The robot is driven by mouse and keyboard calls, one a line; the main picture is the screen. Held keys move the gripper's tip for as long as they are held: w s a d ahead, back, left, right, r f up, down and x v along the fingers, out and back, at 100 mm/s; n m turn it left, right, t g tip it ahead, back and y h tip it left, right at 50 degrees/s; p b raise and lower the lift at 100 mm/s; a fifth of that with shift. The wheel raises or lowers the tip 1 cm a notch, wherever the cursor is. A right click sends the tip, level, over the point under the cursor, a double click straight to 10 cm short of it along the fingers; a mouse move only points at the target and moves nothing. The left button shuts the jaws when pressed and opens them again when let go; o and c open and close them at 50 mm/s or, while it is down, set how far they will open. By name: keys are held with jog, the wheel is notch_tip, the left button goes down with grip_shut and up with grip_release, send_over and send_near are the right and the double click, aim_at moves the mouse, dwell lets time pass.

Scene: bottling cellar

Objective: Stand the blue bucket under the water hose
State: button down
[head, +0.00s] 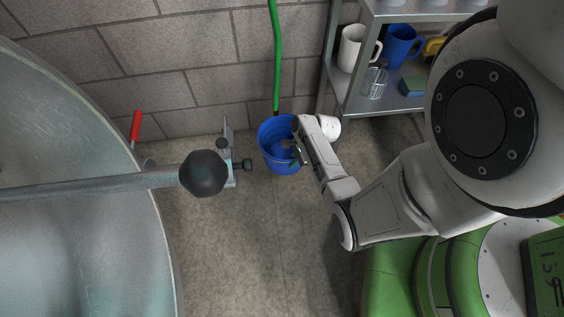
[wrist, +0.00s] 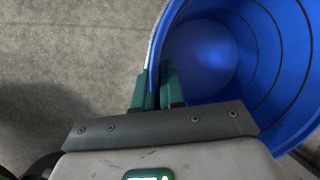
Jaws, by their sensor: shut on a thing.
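The blue bucket (head: 279,161) is upright by the wall at the centre of the head view, with its open top facing up. The green water hose (head: 277,55) hangs down the wall, and its dark end is at the bucket's far rim. My gripper (head: 297,152) is at the bucket's right side. In the wrist view my gripper (wrist: 158,88) has its green fingers on both sides of the bucket's wall (wrist: 285,60), shut on the rim. I cannot tell whether the bucket's bottom touches the floor.
A large metal tank (head: 80,235) fills the left side, with a ball-ended bar (head: 203,173) reaching towards the bucket. A metal shelf (head: 352,100) with mugs stands to the right. A red handle (head: 136,127) is by the wall. The concrete floor (head: 230,250) in front is clear.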

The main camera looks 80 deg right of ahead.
jog(key=b, duration=0.5)
send_over(284, 157)
jog(key=s+a, duration=0.1)
jog(key=a, duration=0.2)
jog(key=f, duration=0.5)
jog(key=shift+s+a+f, duration=0.1)
jog(key=shift+a+f, duration=0.1)
jog(key=shift+f, duration=0.2)
jog(key=shift+w+d+f+b, duration=0.15)
jog(key=shift+w+f+b, duration=0.05)
jog(key=shift+f+b, duration=0.2)
notch_tip(284, 157, down, 3)
jog(key=shift+w+d+f+b, duration=0.1)
jog(key=shift+f+b, duration=0.05)
jog(key=shift+b, duration=0.95)
jog(key=c, duration=1.2)
grip_release()
